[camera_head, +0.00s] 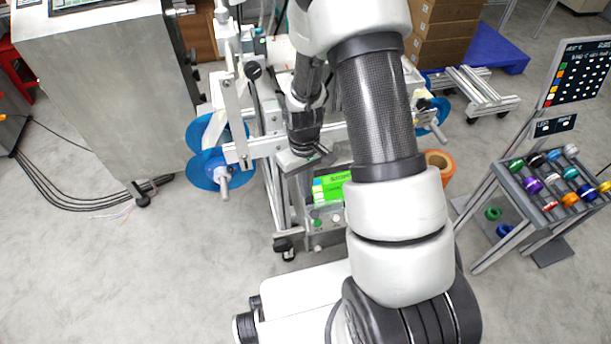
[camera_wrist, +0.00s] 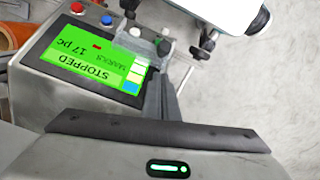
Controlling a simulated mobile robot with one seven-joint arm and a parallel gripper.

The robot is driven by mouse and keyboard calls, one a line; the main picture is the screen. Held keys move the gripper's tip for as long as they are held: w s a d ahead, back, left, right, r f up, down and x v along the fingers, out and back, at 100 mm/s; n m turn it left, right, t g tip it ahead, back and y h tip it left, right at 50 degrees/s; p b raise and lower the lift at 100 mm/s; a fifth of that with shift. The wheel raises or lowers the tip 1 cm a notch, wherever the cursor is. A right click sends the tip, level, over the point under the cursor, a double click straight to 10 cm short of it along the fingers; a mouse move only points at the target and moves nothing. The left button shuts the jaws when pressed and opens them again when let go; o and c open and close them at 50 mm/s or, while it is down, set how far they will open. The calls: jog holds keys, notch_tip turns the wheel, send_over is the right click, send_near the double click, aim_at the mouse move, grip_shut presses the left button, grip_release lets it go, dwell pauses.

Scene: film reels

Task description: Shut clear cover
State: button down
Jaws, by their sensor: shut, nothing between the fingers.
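My gripper (camera_head: 322,151) hangs over the front of the film machine (camera_head: 238,150), just above its green screen (camera_head: 335,186). In the wrist view my gripper's fingers (camera_wrist: 160,52) are together and empty, beside the right edge of the screen (camera_wrist: 92,62), which reads upside down "STOPPED" and "17 pc". My arm hides much of the machine's middle and right side in the head view.
Blue reels (camera_head: 208,171) stick out at the machine's left. An orange roll (camera_head: 438,161) sits at its right. A grey cabinet (camera_head: 105,85) stands left, and a rack of coloured spools (camera_head: 545,180) right. A red button (camera_wrist: 77,8) is by the screen. Floor is clear front left.

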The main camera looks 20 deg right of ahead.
aim_at(314, 217)
jog(key=shift+s+d+f+b, duration=0.15)
jog(key=shift+s+d+f, duration=0.05)
jog(key=shift+s+f, duration=0.45)
jog(key=shift+s+d+f+b, duration=0.15)
jog(key=shift+s+d+f, duration=0.05)
jog(key=shift+s+f, duration=0.4)
jog(key=shift+r, duration=0.1)
jog(key=s+f+b, duration=0.2)
jog(key=f, duration=0.1)
jog(key=shift+s, duration=0.35)
jog(key=shift+s+f, duration=0.15)
jog(key=shift+s, duration=0.3)
jog(key=w+r+p, duration=0.1)
jog(key=r, duration=0.1)
jog(key=w+a+r+p, duration=0.1)
jog(key=w+r, duration=0.1)
jog(key=shift+w+r+p, duration=0.2)
jog(key=shift+r+p, duration=0.1)
jog(key=shift+p, duration=0.1)
notch_tip(314, 217, up, 8)
jog(key=p, duration=0.2)
jog(key=shift+w+r, duration=0.15)
jog(key=shift+r, duration=0.05)
